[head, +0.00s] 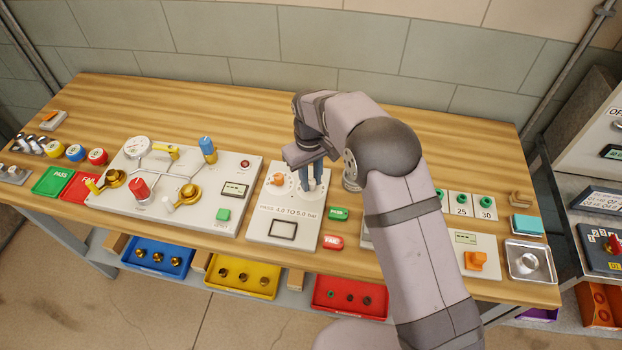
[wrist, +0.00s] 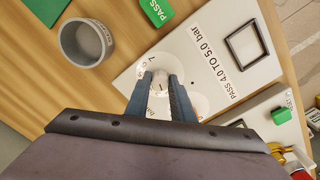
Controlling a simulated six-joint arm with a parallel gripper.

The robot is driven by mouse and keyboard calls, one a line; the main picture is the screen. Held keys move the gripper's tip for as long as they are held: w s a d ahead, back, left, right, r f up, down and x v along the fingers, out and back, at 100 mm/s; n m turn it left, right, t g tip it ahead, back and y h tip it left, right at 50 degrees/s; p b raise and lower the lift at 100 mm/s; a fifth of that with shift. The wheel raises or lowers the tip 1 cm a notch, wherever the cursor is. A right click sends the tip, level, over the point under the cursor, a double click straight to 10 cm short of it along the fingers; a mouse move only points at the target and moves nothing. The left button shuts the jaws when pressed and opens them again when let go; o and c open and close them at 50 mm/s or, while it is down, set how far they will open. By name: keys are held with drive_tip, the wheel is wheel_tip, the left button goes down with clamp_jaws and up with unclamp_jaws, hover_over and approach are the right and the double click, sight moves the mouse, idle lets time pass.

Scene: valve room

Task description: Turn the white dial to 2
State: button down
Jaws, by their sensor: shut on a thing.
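The white dial (wrist: 160,86) sits on a pale round scale plate on the light panel (head: 265,223) marked PASS 4.0 TO 5.0 bar. My gripper (head: 312,184) points down over the right part of this panel. In the wrist view my gripper (wrist: 161,80) has its two blue-grey fingers on either side of the dial, shut on it. A few scale figures show around it, but most of the scale is hidden by the fingers. I cannot tell which number the dial points to. In the head view the fingers largely cover the dial.
An orange knob (head: 277,179) is left of my gripper on the same panel. A green PASS tag (head: 337,213) and a red FAIL tag (head: 332,242) lie to its right. A grey round cup (wrist: 87,43) stands near the panel. A larger valve panel (head: 240,170) is at left.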

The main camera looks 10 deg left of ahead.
sight(310, 181)
drive_tip(key=m, duration=0.4)
drive_tip(key=shift+m, duration=0.4)
drive_tip(key=shift+r, duration=0.1)
drive_tip(key=c, duration=1.5)
unclamp_jaws()
drive_tip(key=shift+c, duration=0.2)
wheel_tip(310, 181, up, 7)
drive_tip(key=b, duration=0.2)
drive_tip(key=shift+a+b, duration=0.15)
drive_tip(key=shift+b, duration=0.2)
drive_tip(key=shift+r, duration=0.15)
